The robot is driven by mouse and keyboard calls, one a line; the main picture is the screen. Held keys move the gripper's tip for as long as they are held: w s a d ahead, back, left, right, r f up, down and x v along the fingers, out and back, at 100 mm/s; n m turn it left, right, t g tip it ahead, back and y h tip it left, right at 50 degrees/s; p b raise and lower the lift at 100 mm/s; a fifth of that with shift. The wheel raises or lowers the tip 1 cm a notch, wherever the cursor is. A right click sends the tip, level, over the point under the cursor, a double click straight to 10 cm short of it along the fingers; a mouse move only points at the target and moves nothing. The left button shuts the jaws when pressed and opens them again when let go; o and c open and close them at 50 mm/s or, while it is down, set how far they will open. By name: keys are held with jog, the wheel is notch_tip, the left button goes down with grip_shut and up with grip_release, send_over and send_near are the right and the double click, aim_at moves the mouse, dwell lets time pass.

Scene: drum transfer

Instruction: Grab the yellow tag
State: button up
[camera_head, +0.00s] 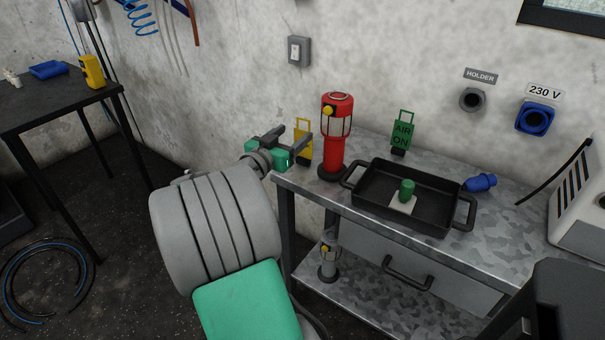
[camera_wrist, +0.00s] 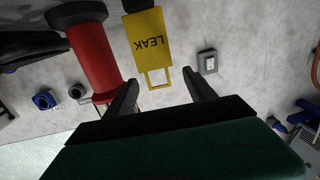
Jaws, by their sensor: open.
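The yellow tag (camera_head: 304,148) stands at the left back corner of the metal workbench, left of the red lantern. In the wrist view the yellow tag (camera_wrist: 149,42) appears upside down, with the word LEAK and a thin loop handle on it. My gripper (camera_head: 293,138) is open at the tag, with its fingers pointing toward it. In the wrist view my gripper's two dark fingers (camera_wrist: 160,86) are apart, with the tag's handle between and beyond their tips. I cannot tell whether either finger touches the tag.
The red lantern (camera_head: 335,150) stands close to the right of the tag. A black tray (camera_head: 374,214) holding a green-knobbed piece, a green AIR ON tag (camera_head: 402,133) and a blue plug (camera_head: 481,183) are farther right. The wall (camera_head: 230,100) is close behind the bench.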

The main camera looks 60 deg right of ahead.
jog(key=s+d+p, duration=0.1)
jog(key=d, duration=0.7)
jog(key=shift+d+r+h, duration=0.15)
jog(key=shift+r+h, duration=0.15)
jog(key=shift+r, duration=0.15)
grip_shut()
